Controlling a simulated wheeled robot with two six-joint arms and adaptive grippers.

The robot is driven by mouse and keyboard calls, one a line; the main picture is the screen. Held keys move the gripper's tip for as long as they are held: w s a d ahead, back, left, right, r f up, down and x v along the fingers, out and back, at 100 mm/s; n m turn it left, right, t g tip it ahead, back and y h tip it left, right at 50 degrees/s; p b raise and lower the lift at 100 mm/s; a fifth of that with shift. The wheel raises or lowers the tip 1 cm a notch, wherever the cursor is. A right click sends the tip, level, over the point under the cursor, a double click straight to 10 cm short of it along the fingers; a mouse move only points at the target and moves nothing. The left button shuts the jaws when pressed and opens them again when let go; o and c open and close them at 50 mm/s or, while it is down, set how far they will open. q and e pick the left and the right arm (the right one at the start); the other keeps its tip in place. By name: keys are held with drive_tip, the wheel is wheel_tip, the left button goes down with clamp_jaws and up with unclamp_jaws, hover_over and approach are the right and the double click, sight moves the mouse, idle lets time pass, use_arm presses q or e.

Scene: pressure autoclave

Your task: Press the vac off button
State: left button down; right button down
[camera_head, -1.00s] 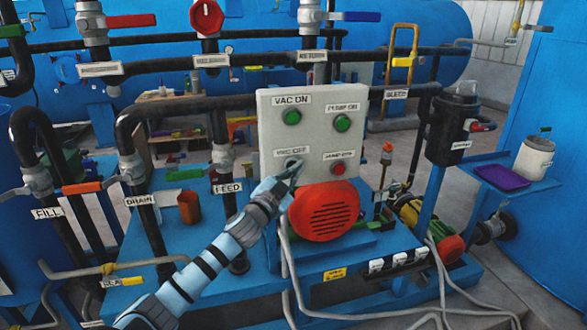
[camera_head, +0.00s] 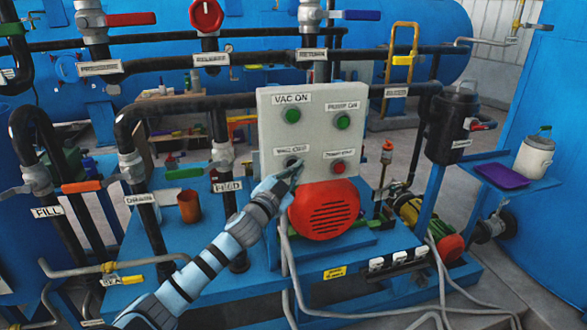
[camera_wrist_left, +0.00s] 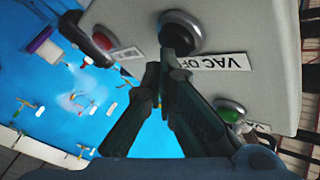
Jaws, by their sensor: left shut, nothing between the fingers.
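The light grey control panel (camera_head: 313,112) carries the vac off button (camera_head: 291,162) at its lower left, under a label I read as vac off. My left gripper (camera_head: 298,169) reaches up from the lower left, its fingertips over the button's lower right edge. In the left wrist view, the button (camera_wrist_left: 180,34) is dark with a metal ring. The shut, empty left fingers (camera_wrist_left: 160,75) point at it, their tips overlapping its near edge. I cannot tell whether they touch or press it. My right gripper is not in view.
The panel also holds the green vac on button (camera_head: 292,118), the green pump on button (camera_head: 343,122) and a red button (camera_head: 339,168) beside vac off. A red motor cover (camera_head: 325,210) sits just below. Black pipes with valves stand to the left.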

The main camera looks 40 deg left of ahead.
use_arm(q)
drive_tip(key=shift+s+d, duration=0.25)
drive_tip(key=shift+d, duration=0.1)
drive_tip(key=s+d, duration=0.1)
drive_tip(key=d, duration=0.1)
drive_tip(key=s+d, duration=0.2)
idle(0.5)
idle(0.7)
